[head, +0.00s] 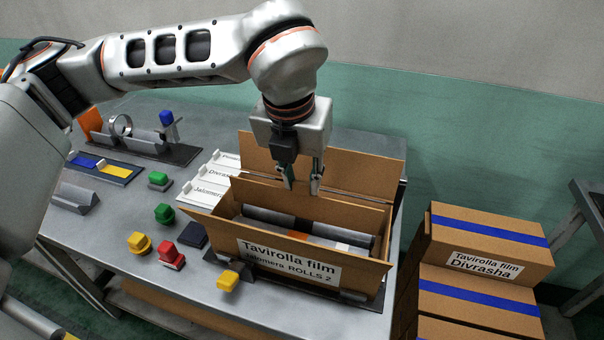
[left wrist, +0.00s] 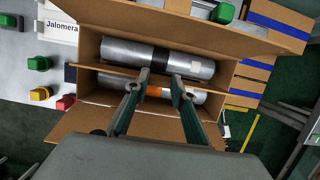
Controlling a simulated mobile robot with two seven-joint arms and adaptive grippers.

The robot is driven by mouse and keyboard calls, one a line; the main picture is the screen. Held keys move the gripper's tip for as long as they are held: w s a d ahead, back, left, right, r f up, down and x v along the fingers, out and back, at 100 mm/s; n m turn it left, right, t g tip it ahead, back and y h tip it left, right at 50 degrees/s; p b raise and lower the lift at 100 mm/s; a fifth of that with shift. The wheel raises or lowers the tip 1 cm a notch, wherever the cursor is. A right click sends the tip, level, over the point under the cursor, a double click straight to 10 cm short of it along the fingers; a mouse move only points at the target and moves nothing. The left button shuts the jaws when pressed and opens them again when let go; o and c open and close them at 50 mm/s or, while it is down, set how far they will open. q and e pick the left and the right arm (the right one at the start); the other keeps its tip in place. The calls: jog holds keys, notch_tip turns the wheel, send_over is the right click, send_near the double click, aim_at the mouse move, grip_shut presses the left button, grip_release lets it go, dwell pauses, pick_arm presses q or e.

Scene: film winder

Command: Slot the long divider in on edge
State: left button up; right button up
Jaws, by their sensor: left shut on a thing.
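The cardboard box (head: 376,268) labelled Tavirolla film stands open at the table's front right. Inside lie a silver roll with a black band (left wrist: 190,64) and a roll with an orange mark (left wrist: 105,81). A thin cardboard strip, which looks like the long divider (left wrist: 112,70), runs between the rolls in the left wrist view. My left gripper (head: 301,188) points down over the box, its fingertips (left wrist: 162,77) at this strip. It is shut on the divider, its fingers apart. The strip's lower edge is hidden, so I cannot tell how deep it sits. My right gripper is not in view.
Box flaps stand out around the opening; the back flap (head: 372,170) rises behind my gripper. White label cards (head: 208,190) and coloured knobs, including a red one (head: 171,257), lie left of the box. Closed cartons (head: 480,285) are stacked at the right.

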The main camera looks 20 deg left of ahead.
aim_at(301, 211)
pick_arm(q)
jog(key=shift+f+b, duration=0.4)
jog(key=shift+f, duration=0.45)
jog(key=shift+s+f+b, duration=0.1)
jog(key=shift+f+b, duration=1.4)
jog(key=shift+f, duration=1.7)
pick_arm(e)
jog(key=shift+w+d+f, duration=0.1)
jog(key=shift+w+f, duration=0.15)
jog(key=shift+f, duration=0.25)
pick_arm(q)
jog(key=o, duration=1.7)
jog(key=shift+o, duration=0.2)
